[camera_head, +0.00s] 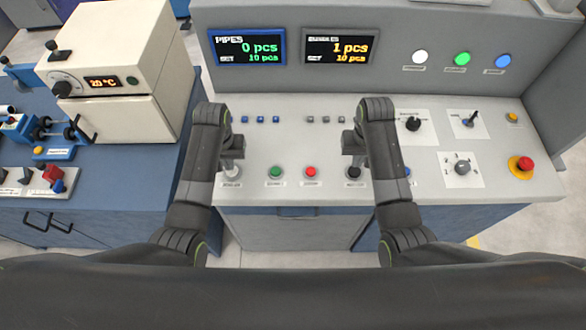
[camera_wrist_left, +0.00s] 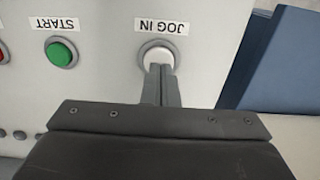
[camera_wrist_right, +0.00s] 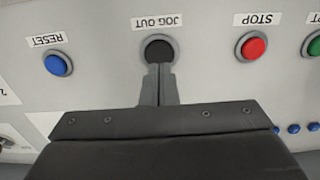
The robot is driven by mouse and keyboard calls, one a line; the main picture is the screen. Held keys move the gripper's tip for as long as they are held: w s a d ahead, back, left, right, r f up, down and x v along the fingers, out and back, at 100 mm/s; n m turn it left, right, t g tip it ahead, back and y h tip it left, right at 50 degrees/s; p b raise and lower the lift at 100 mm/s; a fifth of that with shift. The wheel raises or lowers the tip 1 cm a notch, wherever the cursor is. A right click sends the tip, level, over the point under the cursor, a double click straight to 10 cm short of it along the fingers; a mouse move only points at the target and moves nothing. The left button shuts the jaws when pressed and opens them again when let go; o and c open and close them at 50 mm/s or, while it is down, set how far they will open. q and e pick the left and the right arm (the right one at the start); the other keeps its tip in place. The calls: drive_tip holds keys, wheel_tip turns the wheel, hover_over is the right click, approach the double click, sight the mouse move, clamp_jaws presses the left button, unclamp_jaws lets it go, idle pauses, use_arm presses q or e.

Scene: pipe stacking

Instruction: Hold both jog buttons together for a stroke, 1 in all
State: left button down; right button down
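The white JOG IN button (camera_wrist_left: 158,56) is at the left end of the console's button row; it also shows in the head view (camera_head: 232,172). My left gripper (camera_wrist_left: 161,70) is shut and empty, its fingertips at the near edge of that button. The black JOG OUT button (camera_wrist_right: 159,48) also shows in the head view (camera_head: 354,172). My right gripper (camera_wrist_right: 159,68) is shut and empty, its tips at the edge of the black button. I cannot tell whether either gripper touches or presses its button.
Between them are the green START button (camera_head: 275,172) and red STOP button (camera_head: 311,172). A blue RESET button (camera_wrist_right: 58,64) is beside JOG OUT. A red emergency knob (camera_head: 524,164) is at the right. The left screen (camera_head: 247,47) reads 0 pcs; the right screen (camera_head: 340,48) reads 1 pcs.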

use_arm(q)
wheel_tip(320, 180, up, 4)
use_arm(e)
drive_tip(key=shift+s+r, duration=0.1)
drive_tip(key=shift+s, duration=0.1)
drive_tip(key=shift+w, duration=0.1)
use_arm(q)
drive_tip(key=shift+r, duration=1.95)
